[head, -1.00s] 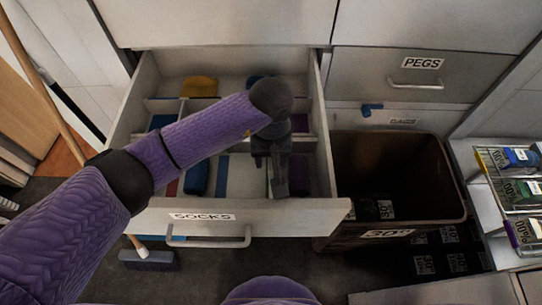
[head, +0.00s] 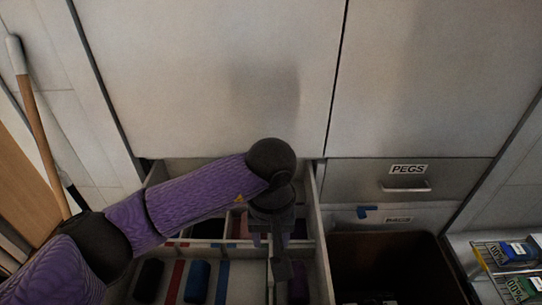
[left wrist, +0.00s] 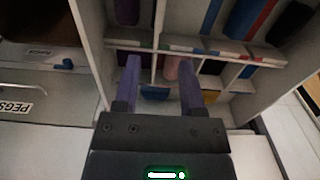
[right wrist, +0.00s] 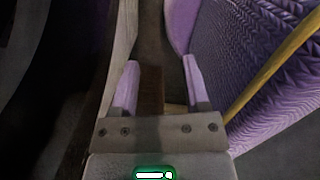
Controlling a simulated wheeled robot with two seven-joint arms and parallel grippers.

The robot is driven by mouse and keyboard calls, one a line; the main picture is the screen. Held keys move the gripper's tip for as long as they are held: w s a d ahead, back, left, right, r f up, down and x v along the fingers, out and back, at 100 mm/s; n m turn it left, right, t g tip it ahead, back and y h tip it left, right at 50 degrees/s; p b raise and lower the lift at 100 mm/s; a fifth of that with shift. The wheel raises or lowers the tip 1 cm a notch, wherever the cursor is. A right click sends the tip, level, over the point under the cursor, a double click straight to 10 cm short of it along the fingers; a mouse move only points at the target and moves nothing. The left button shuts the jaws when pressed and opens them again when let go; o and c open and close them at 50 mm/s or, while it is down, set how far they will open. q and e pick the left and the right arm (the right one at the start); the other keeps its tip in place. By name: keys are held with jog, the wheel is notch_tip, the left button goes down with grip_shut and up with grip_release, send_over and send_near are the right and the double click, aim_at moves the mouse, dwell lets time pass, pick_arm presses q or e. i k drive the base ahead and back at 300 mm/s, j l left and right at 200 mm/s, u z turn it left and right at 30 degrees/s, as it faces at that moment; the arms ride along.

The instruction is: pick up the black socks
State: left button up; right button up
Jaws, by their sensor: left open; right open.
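A black rolled bundle, which looks like the black socks (head: 148,280), lies in the front left compartment of the open drawer (head: 311,222). It also shows in the left wrist view (left wrist: 289,24) at the upper right. My left gripper (head: 279,258) is open over the right part of the drawer, to the right of the black bundle and apart from it. In the left wrist view, its two fingers (left wrist: 158,78) are spread over the drawer dividers with nothing held. My right gripper (right wrist: 161,78) is open and empty, outside the head view.
A blue bundle (head: 196,282) lies right of the black one, past a red strip. A pinkish item (left wrist: 171,68) lies in a smaller compartment. The PEGS drawer (head: 455,186) is closed. A dark bin (head: 400,250) stands right of the open drawer. A broom handle (head: 42,120) leans at left.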

aim_at(147, 285)
jog(key=k+j, duration=0.3)
jog(key=k, duration=0.15)
jog(key=k+j, duration=0.3)
jog(key=k, duration=0.15)
